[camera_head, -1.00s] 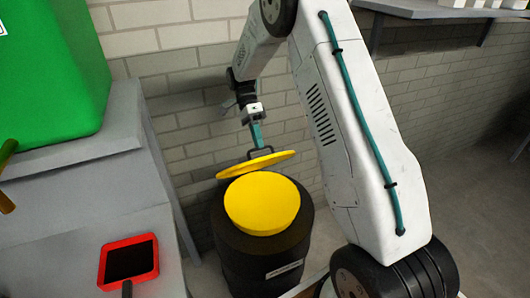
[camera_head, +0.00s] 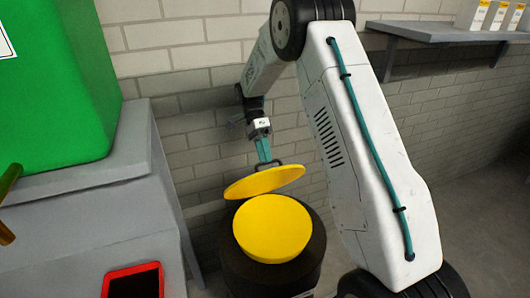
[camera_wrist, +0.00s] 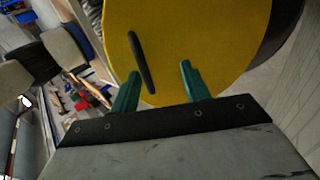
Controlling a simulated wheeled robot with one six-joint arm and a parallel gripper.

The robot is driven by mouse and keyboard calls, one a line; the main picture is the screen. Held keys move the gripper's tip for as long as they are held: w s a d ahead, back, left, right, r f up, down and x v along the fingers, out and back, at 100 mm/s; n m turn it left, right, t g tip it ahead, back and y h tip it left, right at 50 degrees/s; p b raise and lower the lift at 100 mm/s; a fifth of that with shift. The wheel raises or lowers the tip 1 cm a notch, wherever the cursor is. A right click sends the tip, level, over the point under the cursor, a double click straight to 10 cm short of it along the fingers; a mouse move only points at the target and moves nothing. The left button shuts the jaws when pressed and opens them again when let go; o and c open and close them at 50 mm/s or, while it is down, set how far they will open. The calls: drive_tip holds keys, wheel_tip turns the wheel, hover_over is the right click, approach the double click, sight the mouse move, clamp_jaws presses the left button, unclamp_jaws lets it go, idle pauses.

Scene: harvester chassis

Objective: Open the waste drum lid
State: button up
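The waste drum (camera_head: 270,275) is dark and round, with a yellow disc-shaped top (camera_head: 272,228). Its yellow lid (camera_head: 262,182) is raised and tilted above the back of the drum. A dark bar handle (camera_head: 290,166) sits on the lid, and the lid (camera_wrist: 200,35) fills the middle of the wrist view. My gripper (camera_head: 264,152) is just above the lid beside the handle. In the wrist view its teal fingers (camera_wrist: 160,72) are spread apart, with the near end of the handle (camera_wrist: 141,62) between them in the picture. I cannot tell whether they touch it.
A grey bench (camera_head: 90,205) with a green container (camera_head: 60,80) stands at the left, with a red-framed tray (camera_head: 133,281) at its front. A brick wall (camera_head: 200,100) is close behind the drum. A shelf (camera_head: 450,30) with several boxes is at the upper right.

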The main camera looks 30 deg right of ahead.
drive_tip(key=shift+r, duration=0.15)
idle(0.3)
drive_tip(key=s+a+r, duration=0.1)
drive_tip(key=s+r, duration=0.1)
drive_tip(key=s, duration=0.6)
drive_tip(key=s+a+r, duration=0.1)
drive_tip(key=s+r, duration=0.2)
drive_tip(key=s, duration=0.5)
